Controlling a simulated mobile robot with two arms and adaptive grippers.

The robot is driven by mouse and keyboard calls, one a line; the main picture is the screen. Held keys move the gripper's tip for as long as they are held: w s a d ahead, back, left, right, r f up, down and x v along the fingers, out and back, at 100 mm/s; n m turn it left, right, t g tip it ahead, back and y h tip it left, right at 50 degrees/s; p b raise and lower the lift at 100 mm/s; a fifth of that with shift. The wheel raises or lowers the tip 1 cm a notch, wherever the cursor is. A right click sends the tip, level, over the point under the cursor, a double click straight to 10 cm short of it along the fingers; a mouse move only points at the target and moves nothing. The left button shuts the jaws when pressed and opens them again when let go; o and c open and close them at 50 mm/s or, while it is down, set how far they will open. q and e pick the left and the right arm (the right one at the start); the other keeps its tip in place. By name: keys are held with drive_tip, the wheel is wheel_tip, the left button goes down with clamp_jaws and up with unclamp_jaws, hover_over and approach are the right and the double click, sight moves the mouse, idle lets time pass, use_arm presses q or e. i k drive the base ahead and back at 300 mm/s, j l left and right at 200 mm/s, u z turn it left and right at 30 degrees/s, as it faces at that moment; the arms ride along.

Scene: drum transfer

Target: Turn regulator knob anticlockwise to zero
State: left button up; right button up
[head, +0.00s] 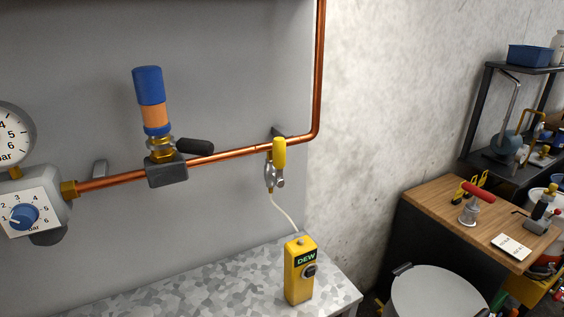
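The blue regulator knob (25,216) is at the far left of the head view. It sits on a white square scale plate (45,225) marked in bar, with numbers up to 6, on a grey regulator body (60,185). A pale mark on the knob seems to face left, towards the low numbers, but is too small to read exactly. Above it, a round pressure gauge (14,135) is cut off by the picture's left edge; its needle cannot be made out. Neither of my grippers is in view, and nothing touches the knob.
A copper pipe (232,155) runs right from the regulator. A yellow DEW meter (299,275) stands on the metal bench (215,290). A wooden-topped workbench (430,205) is at right.

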sight(23, 216)
drive_tip(key=u, duration=1.25)
